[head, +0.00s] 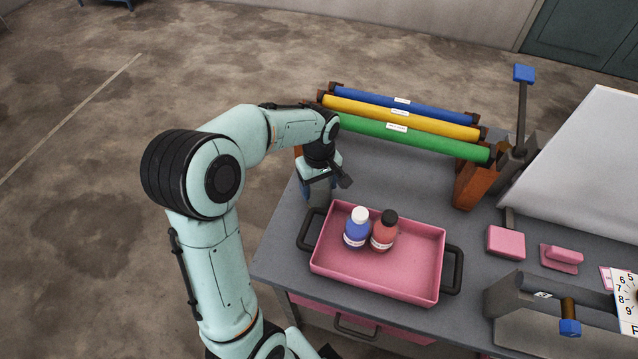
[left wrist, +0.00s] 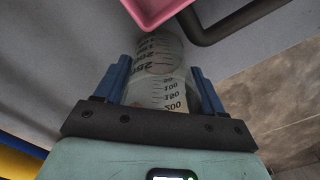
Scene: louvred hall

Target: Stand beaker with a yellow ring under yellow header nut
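My left gripper (head: 326,188) is low over the grey table, just left of the pink tray. In the left wrist view, its two blue fingers (left wrist: 162,80) stand apart on either side of a clear beaker (left wrist: 160,92) with dark graduations. I cannot tell whether the fingers press on the glass or only stand beside it. No yellow ring shows on it. In the head view the gripper largely hides the beaker. The yellow header pipe (head: 400,117) runs between a blue and a green pipe at the back; its nut is not clearly seen. My right gripper is out of view.
The pink tray (head: 340,264) holds a blue bottle (head: 357,232) and a red bottle (head: 383,236). Pink blocks (head: 506,243) and a dial (head: 627,300) are at right. The table (head: 410,180) is clear between tray and pipes.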

